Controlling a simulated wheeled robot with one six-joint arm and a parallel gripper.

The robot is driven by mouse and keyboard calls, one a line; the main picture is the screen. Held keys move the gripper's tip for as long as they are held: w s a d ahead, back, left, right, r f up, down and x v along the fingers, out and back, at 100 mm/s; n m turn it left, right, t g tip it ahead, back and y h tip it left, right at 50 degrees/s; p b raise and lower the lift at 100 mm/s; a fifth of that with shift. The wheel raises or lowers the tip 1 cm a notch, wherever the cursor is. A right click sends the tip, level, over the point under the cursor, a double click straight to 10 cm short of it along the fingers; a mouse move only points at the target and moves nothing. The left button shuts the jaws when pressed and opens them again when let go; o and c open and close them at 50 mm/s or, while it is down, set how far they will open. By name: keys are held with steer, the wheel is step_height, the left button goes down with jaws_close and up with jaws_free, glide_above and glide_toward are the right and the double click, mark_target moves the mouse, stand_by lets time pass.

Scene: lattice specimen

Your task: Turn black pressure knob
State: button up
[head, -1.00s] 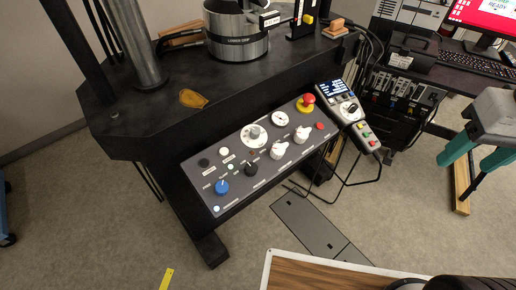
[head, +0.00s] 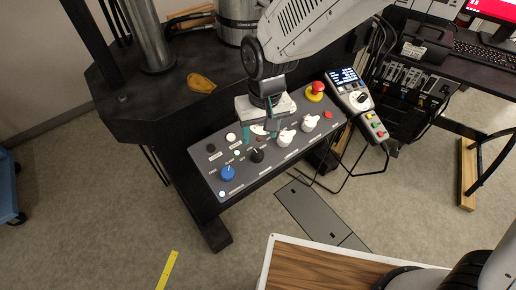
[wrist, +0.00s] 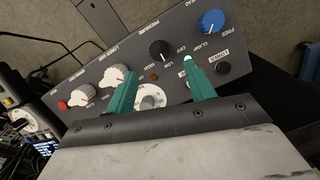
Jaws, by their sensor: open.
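The black pressure knob (head: 257,156) sits on the sloped grey control panel (head: 206,171), between the blue knob (head: 228,173) and two white knobs. In the wrist view the black knob (wrist: 160,50) shows just beyond the fingertips, roughly between them. My gripper (head: 258,134) is open and empty above the panel, with teal fingers pointing down behind the black knob. In the wrist view my gripper (wrist: 161,69) spans over a white dial (wrist: 150,97), which is partly hidden. I cannot tell whether the fingers touch the panel.
A red emergency button (head: 316,90) and a handheld controller (head: 351,95) are at the panel's right end. The white knobs (head: 286,138) stand close to my gripper. A black machine table (head: 150,100) rises behind the panel. The floor in front is open.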

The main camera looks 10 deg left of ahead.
mark_target(258, 153)
steer(key=f, duration=0.7)
steer(key=shift+s+a+f, duration=0.2)
steer(key=shift+a+f, duration=0.05)
steer(key=shift+f, duration=0.05)
steer(key=c, duration=1)
